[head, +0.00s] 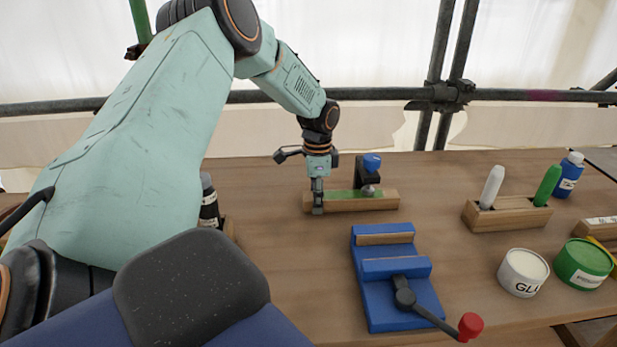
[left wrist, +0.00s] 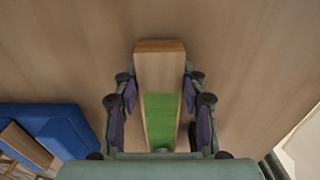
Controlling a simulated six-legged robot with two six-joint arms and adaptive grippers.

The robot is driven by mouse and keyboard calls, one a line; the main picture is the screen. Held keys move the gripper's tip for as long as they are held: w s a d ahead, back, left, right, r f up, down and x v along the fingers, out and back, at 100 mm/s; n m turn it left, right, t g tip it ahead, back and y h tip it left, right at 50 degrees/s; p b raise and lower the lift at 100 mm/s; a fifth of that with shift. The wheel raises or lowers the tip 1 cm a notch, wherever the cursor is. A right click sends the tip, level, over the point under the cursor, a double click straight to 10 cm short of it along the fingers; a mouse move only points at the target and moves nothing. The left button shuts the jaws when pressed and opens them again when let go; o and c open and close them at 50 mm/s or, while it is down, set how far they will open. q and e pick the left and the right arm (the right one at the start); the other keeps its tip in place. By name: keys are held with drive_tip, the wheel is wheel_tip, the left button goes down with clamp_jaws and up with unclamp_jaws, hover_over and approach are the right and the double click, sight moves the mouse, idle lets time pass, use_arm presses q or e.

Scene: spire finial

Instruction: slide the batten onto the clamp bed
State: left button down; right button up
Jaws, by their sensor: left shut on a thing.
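The batten (head: 340,202) is a pale wooden bar with a green patch on top. It lies on the bench behind the clamp, near the middle of the head view. My left gripper (head: 318,208) comes down over its left part and is shut on it. In the left wrist view the fingers flank the batten (left wrist: 159,62) on both sides, and the green patch shows between them. The blue clamp (head: 388,306) stands in front of the batten, apart from it, with a wood strip across its far part and a red-ended lever. My right gripper is not in view.
A dark post with a blue knob (head: 372,162) stands at the batten's far side, close to it. At right are a wooden holder (head: 505,215) with white and green markers, a blue bottle (head: 568,177), a white tub (head: 522,273) and a green tub (head: 582,264). A dark bottle (head: 208,203) stands left.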

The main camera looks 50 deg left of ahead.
sight(334, 195)
use_arm(q)
drive_tip(key=shift+w+d+f+b, duration=0.15)
drive_tip(key=shift+w+d+b, duration=0.25)
drive_tip(key=shift+w+b, duration=0.2)
drive_tip(key=shift+w+d+b, duration=0.5)
drive_tip(key=shift+b, duration=0.15)
drive_tip(key=shift+w+d+b, duration=0.4)
drive_tip(key=shift+w+b, duration=0.05)
drive_tip(key=shift+w, duration=0.15)
drive_tip(key=shift+s+r, duration=0.1)
drive_tip(key=shift+r, duration=0.1)
drive_tip(key=c, duration=0.7)
unclamp_jaws()
wheel_tip(334, 195, up, 12)
